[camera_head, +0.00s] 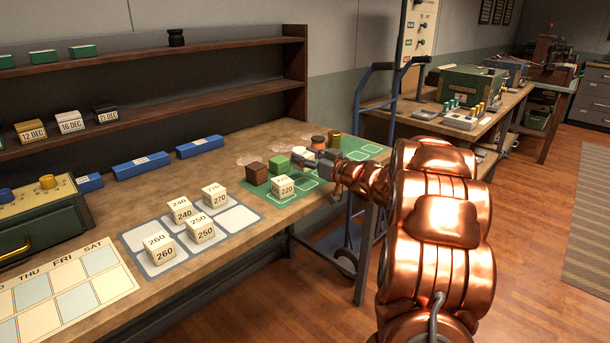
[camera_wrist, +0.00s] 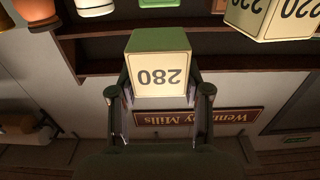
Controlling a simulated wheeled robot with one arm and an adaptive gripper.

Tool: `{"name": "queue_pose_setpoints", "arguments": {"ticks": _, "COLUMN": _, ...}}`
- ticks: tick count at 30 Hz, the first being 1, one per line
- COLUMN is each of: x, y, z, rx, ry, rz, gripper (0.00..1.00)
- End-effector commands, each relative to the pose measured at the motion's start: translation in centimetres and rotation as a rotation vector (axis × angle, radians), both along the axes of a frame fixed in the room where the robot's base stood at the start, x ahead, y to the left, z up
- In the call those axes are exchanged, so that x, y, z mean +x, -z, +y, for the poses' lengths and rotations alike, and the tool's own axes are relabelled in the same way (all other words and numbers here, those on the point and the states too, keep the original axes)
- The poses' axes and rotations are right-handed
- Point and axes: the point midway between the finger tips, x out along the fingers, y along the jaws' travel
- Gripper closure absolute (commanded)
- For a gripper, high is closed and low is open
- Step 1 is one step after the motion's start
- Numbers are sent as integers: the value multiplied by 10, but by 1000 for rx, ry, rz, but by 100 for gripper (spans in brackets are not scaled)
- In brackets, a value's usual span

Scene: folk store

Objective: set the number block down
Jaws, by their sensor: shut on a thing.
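My gripper (camera_head: 314,160) is over the green mat at the right part of the bench. In the wrist view my gripper (camera_wrist: 158,97) is shut on a cream number block (camera_wrist: 161,68) with dark green edges, its "280" upside down there. In the head view the held block is hard to make out behind the fingers. A "220" block (camera_head: 284,188) stands on the green mat (camera_head: 350,150), just left and in front of the gripper. Blocks "270" (camera_head: 215,198), "240" (camera_head: 182,212), "250" (camera_head: 201,231) and "260" (camera_head: 162,253) stand on a grey mat (camera_head: 262,217) with pale cells.
A brown cube (camera_head: 256,173) and a green cube (camera_head: 279,166) stand beside the gripper. An orange pot (camera_head: 318,142) and a gold cylinder (camera_head: 334,138) are behind it. Blue bars (camera_head: 141,165) lie near the shelf (camera_head: 200,94).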

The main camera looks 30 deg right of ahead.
Motion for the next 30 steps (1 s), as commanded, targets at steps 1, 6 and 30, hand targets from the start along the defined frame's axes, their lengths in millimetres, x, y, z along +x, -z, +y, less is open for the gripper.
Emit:
{"name": "queue_pose_setpoints", "arguments": {"ticks": 1, "x": 0, "y": 6, "z": 1, "rx": 1, "ry": -1, "rz": 0, "gripper": 86}}
{"name": "queue_pose_setpoints", "arguments": {"ticks": 6, "x": 1, "y": 14, "z": 1, "rx": 0, "ry": -1, "rz": 0, "gripper": 86}}
{"name": "queue_pose_setpoints", "arguments": {"ticks": 30, "x": 0, "y": 50, "z": -2, "rx": -2, "ry": 2, "rz": -1, "gripper": 41}}
